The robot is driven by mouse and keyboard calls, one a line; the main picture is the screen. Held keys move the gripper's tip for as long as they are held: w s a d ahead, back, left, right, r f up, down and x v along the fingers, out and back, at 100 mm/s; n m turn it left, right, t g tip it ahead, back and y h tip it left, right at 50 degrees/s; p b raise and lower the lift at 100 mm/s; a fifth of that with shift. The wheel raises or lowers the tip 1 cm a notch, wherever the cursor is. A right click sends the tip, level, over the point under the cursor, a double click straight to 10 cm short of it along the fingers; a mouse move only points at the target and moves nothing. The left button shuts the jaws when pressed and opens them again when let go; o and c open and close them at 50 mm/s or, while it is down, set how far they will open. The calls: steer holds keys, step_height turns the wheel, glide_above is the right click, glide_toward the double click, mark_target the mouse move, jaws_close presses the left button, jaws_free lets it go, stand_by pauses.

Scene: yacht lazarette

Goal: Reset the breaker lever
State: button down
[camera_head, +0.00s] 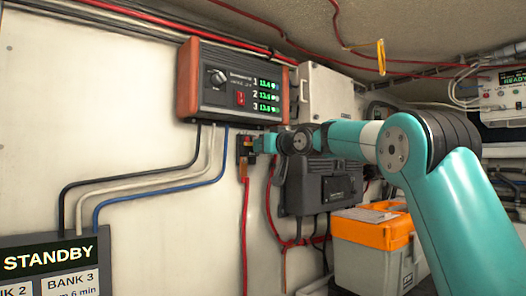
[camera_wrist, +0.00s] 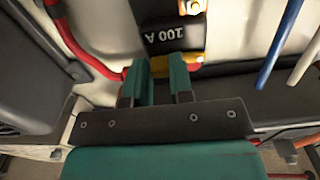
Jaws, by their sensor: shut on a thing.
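The breaker (camera_head: 245,150) is a small dark block on the wall below the battery monitor panel, with red and yellow bits on it. In the wrist view its black face (camera_wrist: 163,38) reads "100 A" upside down. A yellow lever (camera_wrist: 160,66) shows at the breaker's edge. My gripper (camera_head: 262,144) reaches the breaker from the right. In the wrist view my gripper's teal fingers (camera_wrist: 163,82) stand on either side of the yellow lever and are shut on it. The fingers hide part of the lever.
The monitor panel (camera_head: 235,84) hangs just above the breaker. A grey box (camera_head: 318,185) is mounted to the right, under my arm. An orange-lidded toolbox (camera_head: 375,240) stands below. Red cables (camera_head: 244,230) hang under the breaker. A standby display (camera_head: 50,265) is at lower left.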

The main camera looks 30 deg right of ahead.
steer(key=shift+r, duration=0.1)
stand_by(0.4)
steer(key=c, duration=1)
jaws_free()
steer(key=s+d+b, duration=0.3)
steer(key=s+b, duration=0.3)
steer(key=s, duration=1.1)
steer(key=shift+d, duration=0.15)
